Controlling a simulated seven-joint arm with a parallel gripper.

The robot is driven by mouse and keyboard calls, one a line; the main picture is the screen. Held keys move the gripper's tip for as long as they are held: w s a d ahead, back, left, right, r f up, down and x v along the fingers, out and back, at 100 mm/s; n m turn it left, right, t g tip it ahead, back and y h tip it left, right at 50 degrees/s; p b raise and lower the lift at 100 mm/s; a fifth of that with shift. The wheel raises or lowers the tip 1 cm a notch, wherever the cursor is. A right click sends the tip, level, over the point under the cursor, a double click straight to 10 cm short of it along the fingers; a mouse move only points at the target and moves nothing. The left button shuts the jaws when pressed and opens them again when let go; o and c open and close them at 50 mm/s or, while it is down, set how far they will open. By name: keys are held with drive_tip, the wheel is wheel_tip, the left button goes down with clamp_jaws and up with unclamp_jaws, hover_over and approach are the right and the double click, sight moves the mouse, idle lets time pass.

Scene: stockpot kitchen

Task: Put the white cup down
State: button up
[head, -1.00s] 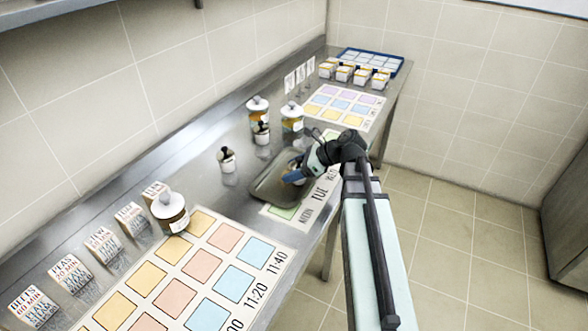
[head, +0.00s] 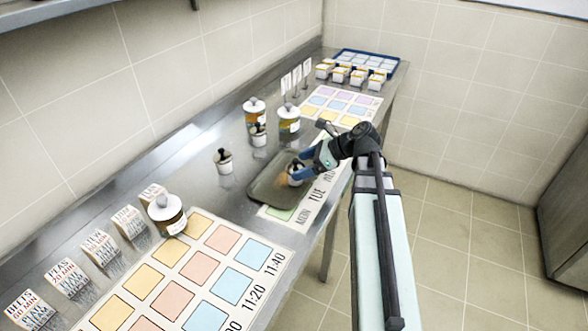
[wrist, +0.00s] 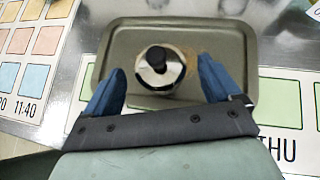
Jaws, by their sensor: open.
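The white cup (head: 295,178), with a dark knob on its lid, stands upright in the grey metal tray (head: 262,201). In the wrist view the cup (wrist: 160,72) is seen from above, its shiny lid and black knob near the tray's middle. My gripper (head: 300,168) is open, its blue fingers at the cup in the head view. In the wrist view the fingers are spread on either side of the cup with gaps between. The tray's rim (wrist: 232,28) shows around it; its near edge is partly hidden by my gripper.
A similar small lidded cup (head: 224,161) and another (head: 258,135) stand left of and behind the tray. Larger lidded jars (head: 289,119) are behind, and one (head: 167,214) is at front left.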

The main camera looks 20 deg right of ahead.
drive_tip(key=v, duration=0.7)
drive_tip(key=shift+w+a+f, duration=0.1)
wheel_tip(320, 180, up, 4)
drive_tip(key=m+t+h, duration=0.5)
drive_tip(key=m+t, duration=0.3)
drive_tip(key=t, duration=0.4)
hover_over(223, 155)
drive_tip(key=s+d, duration=0.2)
drive_tip(key=d, duration=0.1)
drive_tip(key=s+a+f+m+h, duration=0.1)
drive_tip(key=f+m+h, duration=0.1)
drive_tip(key=f, duration=0.1)
drive_tip(key=s+a+f+m+h, duration=0.1)
drive_tip(key=f+m+h, duration=0.1)
drive_tip(key=f, duration=0.2)
drive_tip(key=s+a+f+m+h, duration=0.1)
drive_tip(key=a+f+m+h, duration=0.1)
drive_tip(key=f, duration=0.2)
drive_tip(key=shift+f, duration=0.15)
drive_tip(key=shift+w+d, duration=0.15)
drive_tip(key=shift+w, duration=1.05)
drive_tip(key=shift+w+d, duration=0.2)
drive_tip(key=shift+w, duration=1.05)
drive_tip(key=shift+w+d, duration=0.15)
drive_tip(key=shift+w, duration=1.05)
